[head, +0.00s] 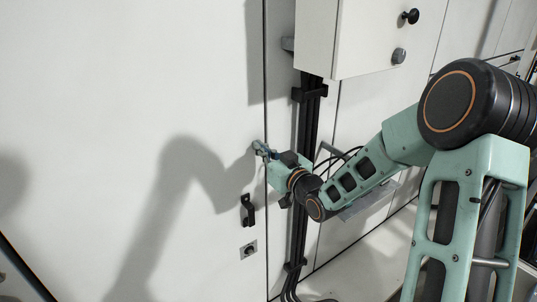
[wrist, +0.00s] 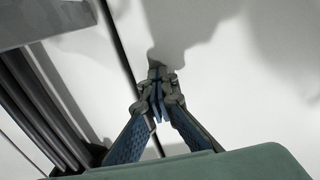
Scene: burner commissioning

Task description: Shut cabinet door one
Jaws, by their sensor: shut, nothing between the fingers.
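A large white cabinet door panel (head: 130,110) fills the left of the head view, with a black handle (head: 247,210) near its right edge. A narrow dark seam runs down that edge; I cannot tell whether the door sits fully flush. No label shows which door is number one. My gripper (head: 260,149) is shut and empty, at the door's right edge above the handle. In the wrist view its fingertips (wrist: 157,82) meet in front of the white panel (wrist: 235,80), just right of the seam. Whether they touch the panel is unclear.
A small square lock plate (head: 248,250) sits below the handle. Black vertical cables (head: 307,130) run right of the seam, close to my wrist. A white box (head: 365,35) with two dark knobs juts out above. The panel left of my gripper is clear.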

